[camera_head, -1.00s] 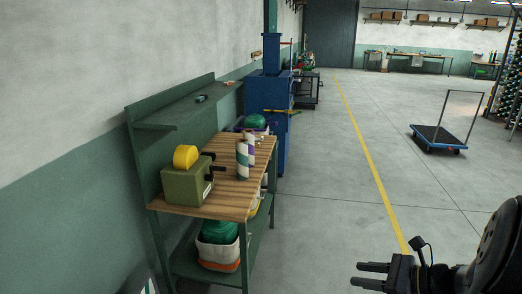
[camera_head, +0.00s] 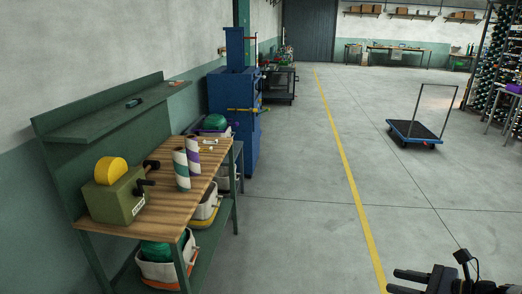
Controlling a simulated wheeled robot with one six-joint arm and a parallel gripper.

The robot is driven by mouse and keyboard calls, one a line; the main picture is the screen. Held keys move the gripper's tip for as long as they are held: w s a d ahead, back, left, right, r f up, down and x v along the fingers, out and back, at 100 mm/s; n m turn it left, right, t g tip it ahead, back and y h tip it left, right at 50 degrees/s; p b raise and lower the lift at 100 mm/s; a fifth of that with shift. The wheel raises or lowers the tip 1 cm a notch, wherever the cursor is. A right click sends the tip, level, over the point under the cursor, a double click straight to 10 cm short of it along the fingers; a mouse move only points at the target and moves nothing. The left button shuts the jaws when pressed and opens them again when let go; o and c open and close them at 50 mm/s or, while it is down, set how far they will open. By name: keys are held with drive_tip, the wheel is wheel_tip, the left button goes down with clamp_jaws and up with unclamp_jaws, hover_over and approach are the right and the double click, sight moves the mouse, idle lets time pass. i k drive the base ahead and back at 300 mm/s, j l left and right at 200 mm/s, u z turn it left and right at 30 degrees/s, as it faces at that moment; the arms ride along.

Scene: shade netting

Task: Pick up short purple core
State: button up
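A white core with purple stripes (camera_head: 194,152) stands upright on the wooden top of the green workbench (camera_head: 166,212). A white core with green stripes (camera_head: 181,170) stands just in front of it and hides a small part of it. I cannot tell from here how their true lengths compare. My gripper (camera_head: 391,281) is at the lower right, over the floor, well away from the bench. Its two dark fingers are apart with nothing between them.
A green machine with a yellow roll (camera_head: 112,171) stands on the bench's near left. Small pale pieces (camera_head: 210,144) lie behind the cores. Bins (camera_head: 204,210) sit underneath. A blue press (camera_head: 232,115) stands beyond. The floor right of the bench is clear, up to a blue trolley (camera_head: 413,133).

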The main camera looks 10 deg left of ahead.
sight(190, 140)
drive_tip(key=i+l, duration=0.35)
drive_tip(key=i, duration=0.3)
drive_tip(key=i+u, duration=0.3)
drive_tip(key=i, duration=0.25)
drive_tip(key=i+u, duration=0.35)
drive_tip(key=i, duration=0.25)
drive_tip(key=i+u, duration=0.35)
drive_tip(key=u, duration=0.15)
drive_tip(key=i+l+u, duration=0.15)
drive_tip(key=i+u, duration=0.3)
drive_tip(key=i+l+u, duration=0.2)
drive_tip(key=u, duration=0.3)
drive_tip(key=i+l+u, duration=0.35)
